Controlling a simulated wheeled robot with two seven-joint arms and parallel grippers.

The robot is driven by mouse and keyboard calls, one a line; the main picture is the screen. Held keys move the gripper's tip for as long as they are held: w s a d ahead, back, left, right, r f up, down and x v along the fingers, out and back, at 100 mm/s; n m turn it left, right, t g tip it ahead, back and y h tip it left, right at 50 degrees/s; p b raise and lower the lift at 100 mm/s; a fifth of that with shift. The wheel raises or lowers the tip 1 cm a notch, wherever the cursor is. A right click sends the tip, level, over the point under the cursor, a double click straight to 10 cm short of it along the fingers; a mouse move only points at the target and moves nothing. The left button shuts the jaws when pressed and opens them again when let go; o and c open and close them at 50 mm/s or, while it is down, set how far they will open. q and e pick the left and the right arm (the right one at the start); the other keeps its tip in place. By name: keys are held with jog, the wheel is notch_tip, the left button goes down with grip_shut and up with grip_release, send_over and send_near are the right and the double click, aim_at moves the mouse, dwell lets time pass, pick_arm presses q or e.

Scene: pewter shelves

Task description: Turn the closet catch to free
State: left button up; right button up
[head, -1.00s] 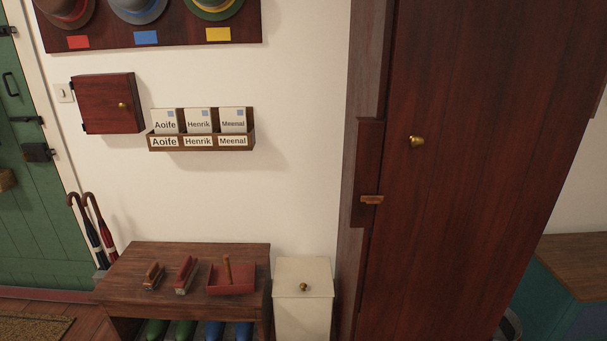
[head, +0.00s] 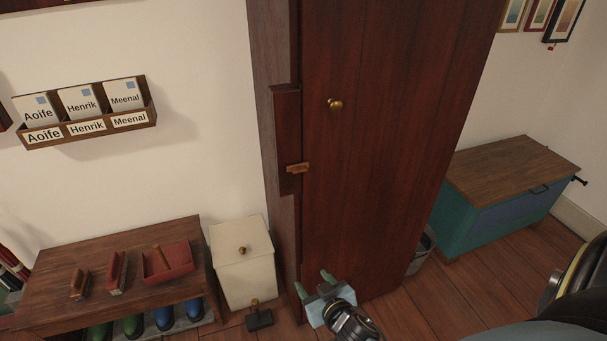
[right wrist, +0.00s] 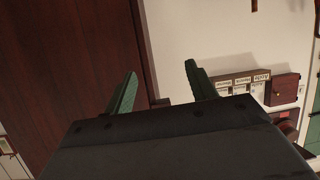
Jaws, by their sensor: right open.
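The tall dark red closet (head: 375,130) stands in the middle of the head view, its door shut. The closet catch (head: 298,168) is a small brown wooden piece lying level across the door's left edge and the side strip. A round brass knob (head: 335,104) sits higher on the door. My right gripper (head: 314,284) is open and empty, low in front of the closet and well below the catch. In the right wrist view the closet (right wrist: 85,75) fills the left side behind the two green fingers. My left gripper is out of view.
A wooden bench (head: 60,280) with brushes and a red tray (head: 168,262) stands at left. A cream bin (head: 242,262) is beside the closet, with a dark small object (head: 259,318) on the floor before it. A teal chest (head: 500,205) stands at right.

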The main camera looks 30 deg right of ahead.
aim_at(301, 171)
jog(key=w+d+r+m+t+h+p, duration=0.1)
jog(key=d+r+t, duration=0.1)
jog(key=r, duration=0.9)
jog(key=w+d+r+m+t+h+p, duration=0.1)
jog(key=w+d+r+t+h, duration=0.1)
jog(key=r, duration=0.8)
jog(key=x, duration=0.8)
jog(key=p+x, duration=0.1)
jog(key=x, duration=0.4)
jog(key=shift+w+a+r, duration=0.1)
jog(key=shift+a, duration=0.25)
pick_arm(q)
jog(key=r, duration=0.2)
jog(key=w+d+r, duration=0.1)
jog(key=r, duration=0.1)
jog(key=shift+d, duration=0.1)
pick_arm(e)
jog(key=c, duration=1)
